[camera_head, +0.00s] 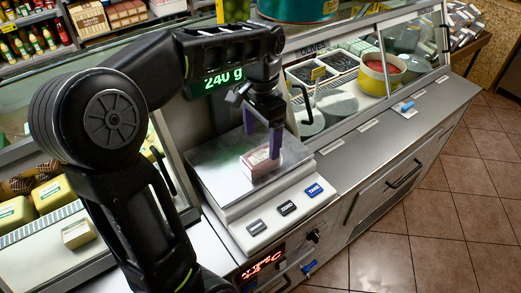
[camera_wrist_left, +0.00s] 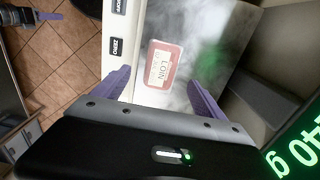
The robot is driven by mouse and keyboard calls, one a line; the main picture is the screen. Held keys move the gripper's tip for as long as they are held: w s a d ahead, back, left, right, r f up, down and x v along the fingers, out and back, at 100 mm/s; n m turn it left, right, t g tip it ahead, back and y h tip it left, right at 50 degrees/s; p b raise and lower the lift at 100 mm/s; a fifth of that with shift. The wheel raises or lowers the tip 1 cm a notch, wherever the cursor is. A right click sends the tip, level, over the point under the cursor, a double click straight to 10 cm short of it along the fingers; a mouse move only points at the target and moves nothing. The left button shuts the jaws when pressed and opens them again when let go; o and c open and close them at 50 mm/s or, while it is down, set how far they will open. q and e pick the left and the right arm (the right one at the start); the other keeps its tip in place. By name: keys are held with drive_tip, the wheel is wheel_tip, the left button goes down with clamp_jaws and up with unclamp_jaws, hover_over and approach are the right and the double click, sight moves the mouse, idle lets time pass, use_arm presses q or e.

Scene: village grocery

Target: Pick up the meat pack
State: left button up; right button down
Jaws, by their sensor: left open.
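In the left wrist view the pack (camera_wrist_left: 160,65) shows a red and white label reading "LOIN". My left gripper (camera_head: 262,145) is open and points down at the pack, its purple fingers at either side of it. In the left wrist view the open fingers (camera_wrist_left: 160,78) lie to either side of the pack's near end. I cannot tell whether they touch it. A dark part with a purple tip (camera_wrist_left: 46,16) at the upper left may be my right gripper.
The scale's display (camera_head: 223,79) reads 240 g. Buttons (camera_head: 287,208) line its front edge. Cheeses (camera_head: 55,193) lie in the left case. Tiled floor (camera_head: 455,195) is open at right.

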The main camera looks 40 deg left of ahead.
sight(261, 155)
use_arm(q)
drive_tip(key=shift+s+d, duration=0.1)
drive_tip(key=shift+f, duration=1.3)
drive_tip(key=shift+a+f+p, duration=0.2)
drive_tip(key=shift+f+p, duration=0.6)
drive_tip(key=shift+f, duration=1.8)
clamp_jaws()
drive_tip(key=shift+r, duration=0.15)
wheel_tip(261, 155, up, 10)
drive_tip(key=shift+f+b, duration=0.1)
drive_tip(key=shift+b, duration=0.5)
